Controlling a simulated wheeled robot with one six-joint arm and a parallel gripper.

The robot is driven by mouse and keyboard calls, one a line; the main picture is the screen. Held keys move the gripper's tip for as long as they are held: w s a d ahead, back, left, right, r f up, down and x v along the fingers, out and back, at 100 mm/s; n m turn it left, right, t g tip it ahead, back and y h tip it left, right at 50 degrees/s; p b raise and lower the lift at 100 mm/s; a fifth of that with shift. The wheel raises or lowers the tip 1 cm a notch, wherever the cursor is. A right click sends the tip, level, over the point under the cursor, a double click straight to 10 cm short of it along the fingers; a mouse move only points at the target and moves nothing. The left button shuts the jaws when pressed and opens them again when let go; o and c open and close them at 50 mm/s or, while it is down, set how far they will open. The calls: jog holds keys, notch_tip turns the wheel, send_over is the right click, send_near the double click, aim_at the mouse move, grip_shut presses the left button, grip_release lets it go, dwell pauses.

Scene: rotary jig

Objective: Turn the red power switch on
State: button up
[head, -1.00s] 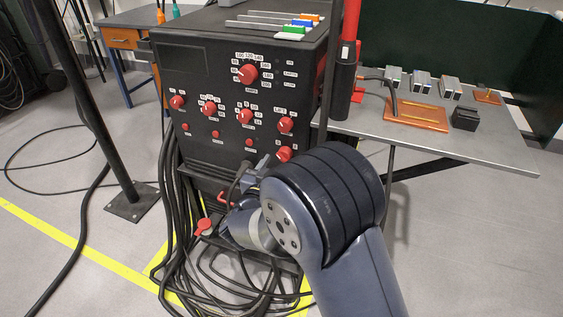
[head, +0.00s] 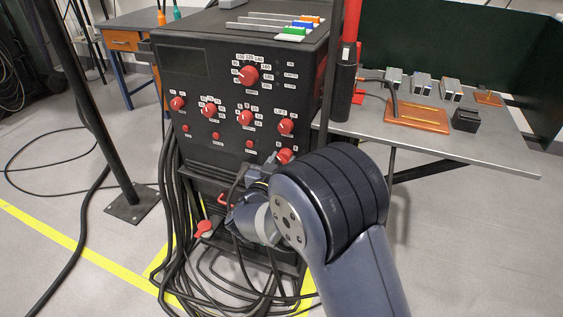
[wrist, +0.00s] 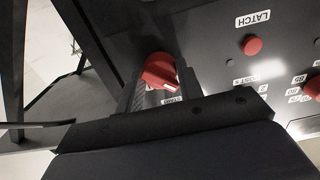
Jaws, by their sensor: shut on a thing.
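The red switch (head: 285,155) is the lowest knob at the right of the black machine's front panel. In the wrist view the red knob (wrist: 160,70) sits between the fingers of my gripper (wrist: 161,79), with a white mark on its face toward the lower right. My gripper is shut on this knob. In the head view my gripper (head: 268,166) is at the panel's lower right, partly hidden by my wrist.
A red button (wrist: 252,45) labelled LATCH is beside the knob. Several other red knobs, such as the large dial (head: 248,75), are above on the panel. Black cables (head: 180,220) hang at the left and below. A grey table (head: 430,140) stands to the right.

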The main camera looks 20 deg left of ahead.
jog(key=shift+c, duration=0.6)
jog(key=shift+f+m+b, duration=0.1)
jog(key=shift+m+b, duration=0.25)
jog(key=shift+m, duration=0.05)
jog(key=m+b, duration=0.2)
jog(key=shift+f+m, duration=0.1)
jog(key=shift+m, duration=0.3)
jog(key=m+b, duration=0.4)
jog(key=m, duration=0.1)
jog(key=shift+m+b, duration=0.3)
jog(key=shift+b, duration=0.05)
jog(key=m+b, duration=0.4)
jog(key=m, duration=0.1)
jog(key=shift+m+b, duration=1.55)
jog(key=shift+m, duration=0.35)
